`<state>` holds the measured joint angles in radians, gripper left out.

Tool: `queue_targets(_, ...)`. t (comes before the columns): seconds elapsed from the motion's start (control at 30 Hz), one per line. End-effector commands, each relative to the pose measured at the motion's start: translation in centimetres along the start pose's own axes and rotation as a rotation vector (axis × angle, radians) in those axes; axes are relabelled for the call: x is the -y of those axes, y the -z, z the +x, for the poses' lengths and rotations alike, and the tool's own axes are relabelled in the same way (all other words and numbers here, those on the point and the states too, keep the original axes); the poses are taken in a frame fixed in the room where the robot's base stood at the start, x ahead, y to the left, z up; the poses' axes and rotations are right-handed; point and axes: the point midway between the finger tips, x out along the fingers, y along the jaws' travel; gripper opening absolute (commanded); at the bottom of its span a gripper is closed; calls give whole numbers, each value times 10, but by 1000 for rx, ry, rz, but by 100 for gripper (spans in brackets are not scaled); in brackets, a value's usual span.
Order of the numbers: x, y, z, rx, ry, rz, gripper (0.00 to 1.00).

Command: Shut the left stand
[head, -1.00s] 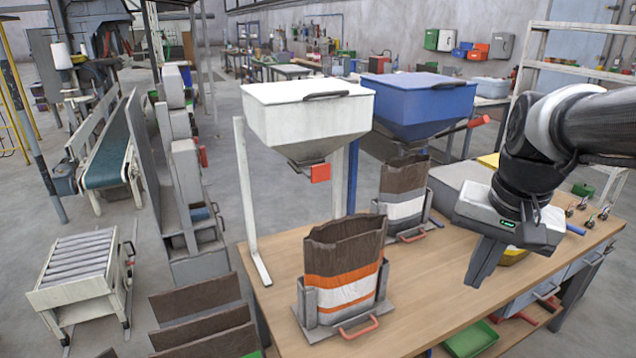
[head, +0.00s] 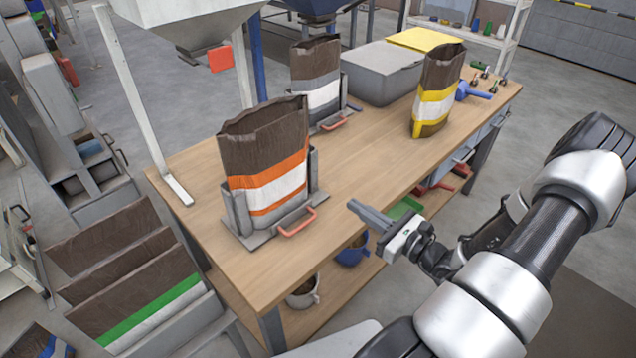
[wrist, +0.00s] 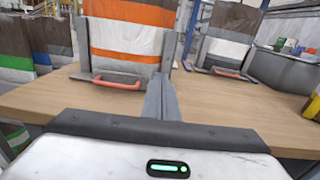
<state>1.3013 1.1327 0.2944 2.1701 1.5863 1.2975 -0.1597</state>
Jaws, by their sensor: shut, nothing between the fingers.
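The left stand (head: 258,238) is a grey plate with upright side cheeks, on the wooden table in front of the white hopper (head: 185,22). It holds an upright, open-topped brown bag (head: 262,140) with orange and white bands. Its red handle (head: 297,222) faces the table's front edge; it also shows in the wrist view (wrist: 118,82). My gripper (head: 352,206) is shut and empty, to the right of the handle and apart from it. In the wrist view the closed fingers (wrist: 161,82) point toward the stand's right side.
The right stand (head: 335,122) with a grey-and-white banded bag is farther back. A yellow-banded bag (head: 433,100) and a grey bin (head: 378,75) stand to the right. Bare tabletop lies between the stands. Brown bags (head: 140,290) stand at lower left.

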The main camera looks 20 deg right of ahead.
Motion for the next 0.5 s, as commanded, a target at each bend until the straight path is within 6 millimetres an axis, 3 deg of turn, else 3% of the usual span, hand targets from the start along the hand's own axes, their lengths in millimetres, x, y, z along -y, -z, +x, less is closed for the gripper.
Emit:
queue_targets(0.23, 5, 3, 19, 9, 30, 18, 0)
queue_targets(0.5, 5, 3, 77, 9, 26, 17, 0)
